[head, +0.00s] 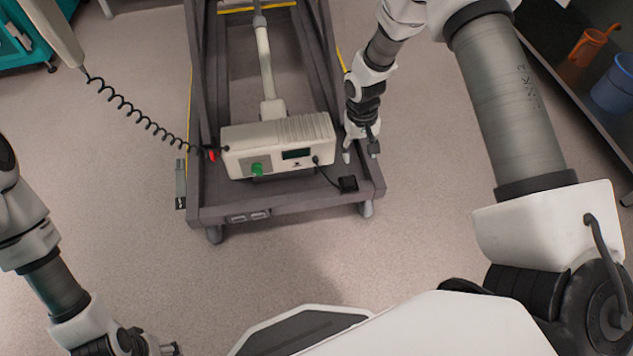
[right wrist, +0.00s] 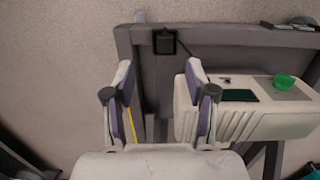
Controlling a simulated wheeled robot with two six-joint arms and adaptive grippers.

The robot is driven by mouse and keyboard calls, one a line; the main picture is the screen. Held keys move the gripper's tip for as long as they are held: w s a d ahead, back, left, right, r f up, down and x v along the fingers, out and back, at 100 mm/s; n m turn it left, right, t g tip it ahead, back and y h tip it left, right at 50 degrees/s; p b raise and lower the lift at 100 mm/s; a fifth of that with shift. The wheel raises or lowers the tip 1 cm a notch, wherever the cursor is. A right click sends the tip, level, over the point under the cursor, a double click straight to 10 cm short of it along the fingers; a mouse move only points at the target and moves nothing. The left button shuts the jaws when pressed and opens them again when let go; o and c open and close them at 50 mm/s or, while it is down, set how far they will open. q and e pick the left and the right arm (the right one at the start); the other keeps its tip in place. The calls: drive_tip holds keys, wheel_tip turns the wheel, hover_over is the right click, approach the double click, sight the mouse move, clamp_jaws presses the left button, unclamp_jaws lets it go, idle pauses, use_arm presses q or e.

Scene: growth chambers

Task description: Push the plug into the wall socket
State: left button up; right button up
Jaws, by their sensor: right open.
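A black block with a thin cable, which looks like the plug (head: 348,184), lies on the front right corner of the grey cart frame (head: 290,205). Its cable runs to a white box (head: 278,146). The plug also shows in the right wrist view (right wrist: 164,42), beyond the fingertips. My right gripper (head: 361,153) is open and empty just behind the plug, apart from it; its two fingers also show in the right wrist view (right wrist: 159,75). Two small socket-like plates (head: 248,217) sit on the front beam. My left gripper (head: 168,349) is partly cut off at the bottom edge.
The white box has a green knob (head: 257,169) and stands just left of my right gripper. A black coiled cord (head: 140,115) reaches its left side. A shelf with an orange jug (head: 590,45) and blue bucket (head: 615,85) is at right. The floor in front is clear.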

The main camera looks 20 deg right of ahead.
drive_tip(key=b, duration=0.4)
hover_over(349, 181)
wheel_tip(349, 181, down, 5)
drive_tip(key=shift+t, duration=0.5)
wheel_tip(349, 181, down, 7)
drive_tip(key=b, duration=0.9)
drive_tip(key=shift+f+p, duration=0.25)
drive_tip(key=shift+p, duration=0.05)
drive_tip(key=shift+f, duration=0.5)
use_arm(q)
wheel_tip(349, 181, down, 16)
drive_tip(key=shift+a, duration=0.15)
use_arm(e)
drive_tip(key=shift+f, duration=0.6)
use_arm(q)
drive_tip(key=shift+f+b, duration=0.2)
drive_tip(key=shift+b, duration=0.1)
use_arm(e)
drive_tip(key=shift+f, duration=1.1)
use_arm(q)
drive_tip(key=shift+r+p, duration=0.6)
use_arm(e)
drive_tip(key=shift+r, duration=0.1)
